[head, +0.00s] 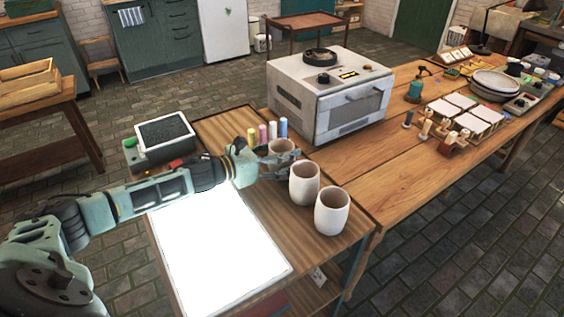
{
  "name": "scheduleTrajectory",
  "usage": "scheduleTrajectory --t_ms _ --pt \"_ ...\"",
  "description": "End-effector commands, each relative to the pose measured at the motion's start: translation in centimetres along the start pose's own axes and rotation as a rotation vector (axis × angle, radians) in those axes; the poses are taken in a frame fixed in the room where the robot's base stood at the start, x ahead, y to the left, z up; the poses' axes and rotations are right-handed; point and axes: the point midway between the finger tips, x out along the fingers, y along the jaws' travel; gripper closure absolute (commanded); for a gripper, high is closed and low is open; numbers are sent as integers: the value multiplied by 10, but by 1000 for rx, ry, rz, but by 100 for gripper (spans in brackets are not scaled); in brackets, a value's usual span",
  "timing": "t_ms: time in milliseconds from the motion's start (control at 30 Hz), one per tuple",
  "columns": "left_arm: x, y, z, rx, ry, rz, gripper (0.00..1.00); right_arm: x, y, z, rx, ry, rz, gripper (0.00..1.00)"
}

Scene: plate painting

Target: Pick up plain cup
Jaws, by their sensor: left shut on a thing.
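Three plain, pale, handleless cups are in the head view, in a row along the right side of the near wooden table. The back cup (281,146) is partly hidden by my left gripper (283,162), whose fingers are shut on it. The middle cup (304,186) stands upright just in front of the gripper. The front cup (333,212) stands upright near the table's right edge. I cannot tell whether the held cup is clear of the table. My right gripper is out of view.
A bright white panel (215,255) covers much of the near table. Several coloured bottles (272,132) stand behind the gripper. A dark-topped box (163,136) is at the back left. A white oven (330,95) stands on the long table, whose near part (385,165) is clear.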

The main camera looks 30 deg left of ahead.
Motion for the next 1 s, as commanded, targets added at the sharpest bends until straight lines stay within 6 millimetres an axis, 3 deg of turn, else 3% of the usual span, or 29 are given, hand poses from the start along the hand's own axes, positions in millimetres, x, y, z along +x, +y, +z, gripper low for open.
scheduleTrajectory --t_ms 233,533,1000 --pt "0 0 1 1 -2 0 76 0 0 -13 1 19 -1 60" --pt "-1 1 8 4 -4 0 76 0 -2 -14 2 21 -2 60" --pt "-14 1 91 4 -4 0 76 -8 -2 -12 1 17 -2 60"
